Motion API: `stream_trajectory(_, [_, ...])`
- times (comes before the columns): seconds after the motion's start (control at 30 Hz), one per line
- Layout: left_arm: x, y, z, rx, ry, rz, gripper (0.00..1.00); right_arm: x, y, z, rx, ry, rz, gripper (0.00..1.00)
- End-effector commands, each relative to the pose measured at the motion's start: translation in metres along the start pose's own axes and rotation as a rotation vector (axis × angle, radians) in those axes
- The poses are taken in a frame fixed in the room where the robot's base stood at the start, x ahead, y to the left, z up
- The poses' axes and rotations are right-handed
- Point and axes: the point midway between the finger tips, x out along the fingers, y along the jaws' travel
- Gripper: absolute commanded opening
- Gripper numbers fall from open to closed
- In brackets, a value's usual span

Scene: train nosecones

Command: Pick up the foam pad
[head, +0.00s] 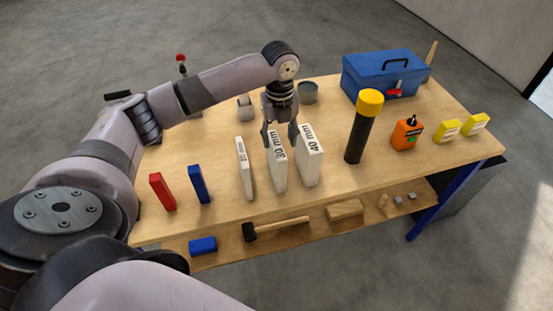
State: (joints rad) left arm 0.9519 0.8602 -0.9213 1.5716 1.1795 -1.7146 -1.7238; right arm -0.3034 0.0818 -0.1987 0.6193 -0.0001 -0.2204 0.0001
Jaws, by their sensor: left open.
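Three upright white slabs stand near the middle of the table in the head view: a thin one (244,170), one marked 30 mm (278,170) and one marked 40 mm (309,158). They look like foam pads of different thickness; I cannot tell which one the task names. My left gripper (279,138) points down, open, with its fingers at the top of the 30 mm slab, one on each side. The right finger is close to the 40 mm slab. Whether the fingers touch either slab cannot be told. My right gripper is not in view.
Red (162,191) and blue (199,184) blocks stand at left. A black tube with yellow cap (362,128), an orange bottle (406,133), yellow boxes (447,130) and a blue toolbox (382,75) stand at right. A hammer (275,229) lies on the lower shelf.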

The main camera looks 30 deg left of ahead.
Motion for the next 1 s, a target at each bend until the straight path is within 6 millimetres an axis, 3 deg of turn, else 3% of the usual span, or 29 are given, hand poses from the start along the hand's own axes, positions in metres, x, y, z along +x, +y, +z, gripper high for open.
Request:
stream_trajectory(0.23, [0.016, 0.004, 0.000, 0.000, 0.001, 0.003, 0.48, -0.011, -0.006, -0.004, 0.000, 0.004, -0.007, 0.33])
stream_trajectory(0.53, [0.057, 0.008, 0.000, 0.001, 0.000, 0.001, 0.48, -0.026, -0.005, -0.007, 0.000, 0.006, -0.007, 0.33])
stream_trajectory(0.8, [0.060, 0.008, 0.001, 0.001, -0.002, 0.000, 0.48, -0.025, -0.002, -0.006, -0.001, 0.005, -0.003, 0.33])
stream_trajectory(1.0, [0.060, 0.008, 0.001, 0.001, -0.002, -0.001, 0.34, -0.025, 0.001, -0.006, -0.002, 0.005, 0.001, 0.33])
